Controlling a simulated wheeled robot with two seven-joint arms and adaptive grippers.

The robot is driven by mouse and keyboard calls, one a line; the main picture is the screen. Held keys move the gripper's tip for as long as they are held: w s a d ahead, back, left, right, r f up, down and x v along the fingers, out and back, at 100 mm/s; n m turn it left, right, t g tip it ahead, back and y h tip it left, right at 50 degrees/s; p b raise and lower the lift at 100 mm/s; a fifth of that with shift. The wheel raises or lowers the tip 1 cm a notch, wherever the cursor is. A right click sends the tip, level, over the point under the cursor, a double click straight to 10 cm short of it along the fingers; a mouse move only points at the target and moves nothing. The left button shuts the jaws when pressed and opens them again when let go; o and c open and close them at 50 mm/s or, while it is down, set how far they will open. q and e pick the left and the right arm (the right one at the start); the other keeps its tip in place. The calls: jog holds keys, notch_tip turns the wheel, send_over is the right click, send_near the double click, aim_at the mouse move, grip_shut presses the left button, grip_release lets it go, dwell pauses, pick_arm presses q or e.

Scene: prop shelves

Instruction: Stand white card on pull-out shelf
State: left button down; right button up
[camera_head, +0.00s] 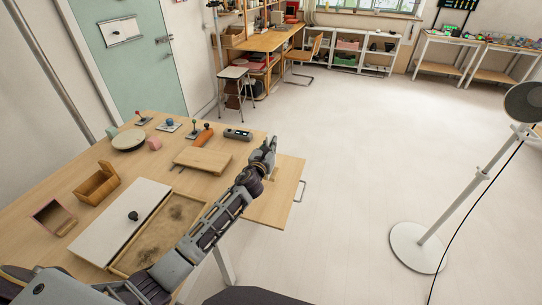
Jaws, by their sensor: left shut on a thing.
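The pull-out shelf (283,192) is a light wooden board with a metal handle, sticking out from the table's right edge. My left gripper (268,158) is above the shelf's far part, near where it meets the table. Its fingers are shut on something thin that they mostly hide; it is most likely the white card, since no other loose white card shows. I cannot tell whether it touches the shelf. My right gripper is out of view.
The table (85,170) bears a white sliding panel (118,222) with a black knob, a wooden box (97,184), a flat board (202,160), a round dish (129,139) and small levers. A round-based stand (418,246) is on the open floor at right.

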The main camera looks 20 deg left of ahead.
pick_arm(q)
jog(key=shift+f, duration=0.15)
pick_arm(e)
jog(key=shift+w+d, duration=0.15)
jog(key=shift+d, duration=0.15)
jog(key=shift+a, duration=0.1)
